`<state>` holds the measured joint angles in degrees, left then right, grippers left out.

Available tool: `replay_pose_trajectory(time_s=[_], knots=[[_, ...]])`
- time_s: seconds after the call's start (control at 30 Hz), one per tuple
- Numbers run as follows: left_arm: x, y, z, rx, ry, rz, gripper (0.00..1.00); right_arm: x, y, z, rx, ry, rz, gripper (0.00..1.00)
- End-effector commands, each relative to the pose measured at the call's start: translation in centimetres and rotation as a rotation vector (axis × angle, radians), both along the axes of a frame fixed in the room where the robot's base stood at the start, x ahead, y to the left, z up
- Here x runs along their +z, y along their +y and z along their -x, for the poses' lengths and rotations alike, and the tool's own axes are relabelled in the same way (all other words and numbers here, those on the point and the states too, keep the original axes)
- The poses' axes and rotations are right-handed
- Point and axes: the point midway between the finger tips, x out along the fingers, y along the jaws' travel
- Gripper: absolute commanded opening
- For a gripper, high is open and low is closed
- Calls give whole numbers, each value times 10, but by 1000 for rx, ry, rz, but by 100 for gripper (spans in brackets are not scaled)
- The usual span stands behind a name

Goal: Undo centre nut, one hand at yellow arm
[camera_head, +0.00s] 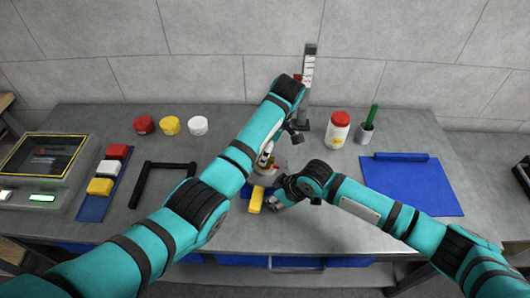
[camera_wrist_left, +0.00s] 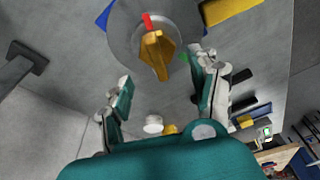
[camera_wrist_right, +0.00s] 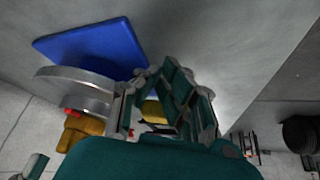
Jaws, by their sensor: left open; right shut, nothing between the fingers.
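The gold centre nut (camera_wrist_left: 157,52) sits on a round grey hub disc (camera_wrist_left: 122,45) with a red mark beside it. In the right wrist view the nut (camera_wrist_right: 80,132) and the disc (camera_wrist_right: 75,82) show from the side. My left gripper (camera_head: 267,157) is open over the hub; its fingers (camera_wrist_left: 166,90) are apart, with the nut beyond them and not gripped. The yellow arm (camera_head: 256,199) sticks out at the hub's front. My right gripper (camera_head: 279,198) is shut and empty close beside the yellow arm; whether they touch is unclear.
A blue tray (camera_head: 97,205) with coloured blocks and a black frame (camera_head: 143,185) lie left. Three round caps (camera_head: 170,126), a red-lidded jar (camera_head: 338,130) and a green-handled tool in a cup (camera_head: 367,130) stand behind. A blue mat (camera_head: 415,190) lies right. An upright post (camera_head: 307,85) rises behind the hub.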

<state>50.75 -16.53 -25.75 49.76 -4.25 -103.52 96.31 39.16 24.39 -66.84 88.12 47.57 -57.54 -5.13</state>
Motion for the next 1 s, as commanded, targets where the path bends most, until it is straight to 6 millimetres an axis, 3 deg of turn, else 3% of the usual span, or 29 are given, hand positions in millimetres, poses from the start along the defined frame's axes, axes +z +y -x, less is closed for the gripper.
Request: replay_pose_trajectory(time_s=[0.4,0.73,0.9,1.0], knots=[[41,0,-1,0,-2,1,62,0,0,0,0,0,0,0],[46,0,0,1,0,0,62,0,0,0,0,0,0,0],[48,-2,-3,-10,-12,6,42,0,0,0,0,0,0,0],[55,-6,-10,-31,-37,24,42,0,0,0,0,0,0,0]])
